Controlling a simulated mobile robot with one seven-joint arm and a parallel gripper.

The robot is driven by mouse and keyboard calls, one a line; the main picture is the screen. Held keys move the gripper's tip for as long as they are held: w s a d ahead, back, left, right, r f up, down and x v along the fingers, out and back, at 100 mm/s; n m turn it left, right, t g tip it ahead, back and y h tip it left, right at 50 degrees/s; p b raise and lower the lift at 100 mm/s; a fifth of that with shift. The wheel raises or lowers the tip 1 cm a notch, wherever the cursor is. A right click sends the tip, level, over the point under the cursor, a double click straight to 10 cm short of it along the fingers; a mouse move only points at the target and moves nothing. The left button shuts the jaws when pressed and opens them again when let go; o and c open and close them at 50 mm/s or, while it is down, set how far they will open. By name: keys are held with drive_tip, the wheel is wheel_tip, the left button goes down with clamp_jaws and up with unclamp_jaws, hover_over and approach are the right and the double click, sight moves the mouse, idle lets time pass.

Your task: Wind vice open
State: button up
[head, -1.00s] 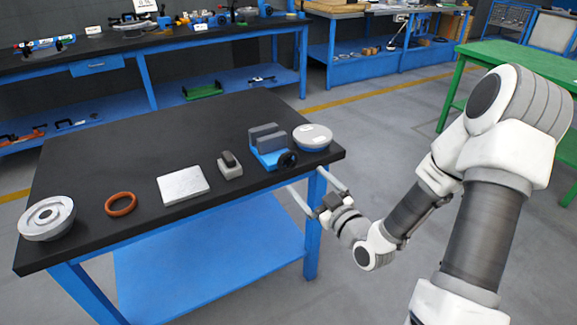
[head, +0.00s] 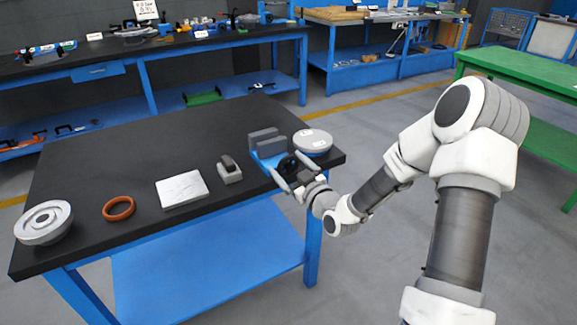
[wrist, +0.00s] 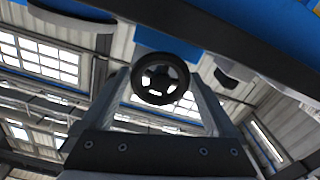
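The vice has two grey jaw plates (head: 266,141) on a blue body and stands near the right end of the black-topped table. The jaws look close together, and I cannot tell the exact gap. Its black handwheel (head: 288,166) faces the table's front edge; in the wrist view the handwheel (wrist: 160,79) shows as a ring with spokes. My gripper (head: 287,164) is open at the handwheel, one finger on each side. In the wrist view the open gripper (wrist: 159,84) has the wheel between its fingertips, with no clear contact visible.
A round grey flanged part (head: 313,141) stands close right of the vice. Left of it are a small grey block with a dark top (head: 229,170), a pale plate (head: 182,189), an orange ring (head: 118,208) and a flanged shell (head: 44,222).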

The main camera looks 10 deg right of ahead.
drive_tip(key=c, duration=1)
drive_tip(key=shift+m, duration=0.3)
